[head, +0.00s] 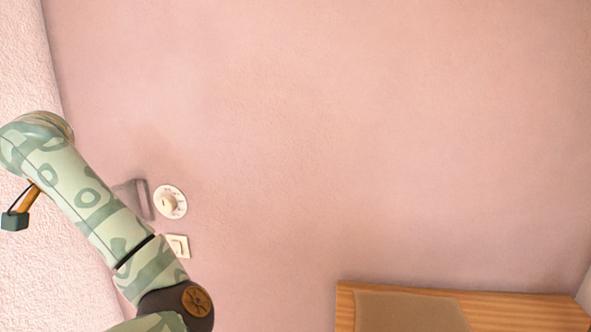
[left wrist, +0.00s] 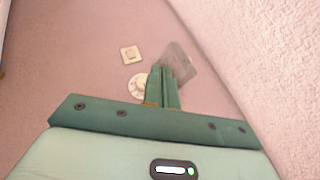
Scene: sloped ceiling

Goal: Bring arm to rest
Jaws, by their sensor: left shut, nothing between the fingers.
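My left arm rises from the bottom left of the head view and bends at the far left, in front of the wall. In the left wrist view my left gripper (left wrist: 162,84) is shut and empty, with its two green fingers side by side. Its fingers overlap the round white dial (left wrist: 138,83) and the edge of a grey fixture in that picture; I cannot tell the gap to the wall. In the head view I cannot make out the fingers. My right gripper is in neither view.
On the pink wall are the dial (head: 170,202), a white switch (head: 179,245) and the grey fixture (head: 134,197), partly behind my arm. A rough pale wall (head: 25,75) borders the left. A wooden piece (head: 520,312) with a brown panel stands lower right. The middle is clear.

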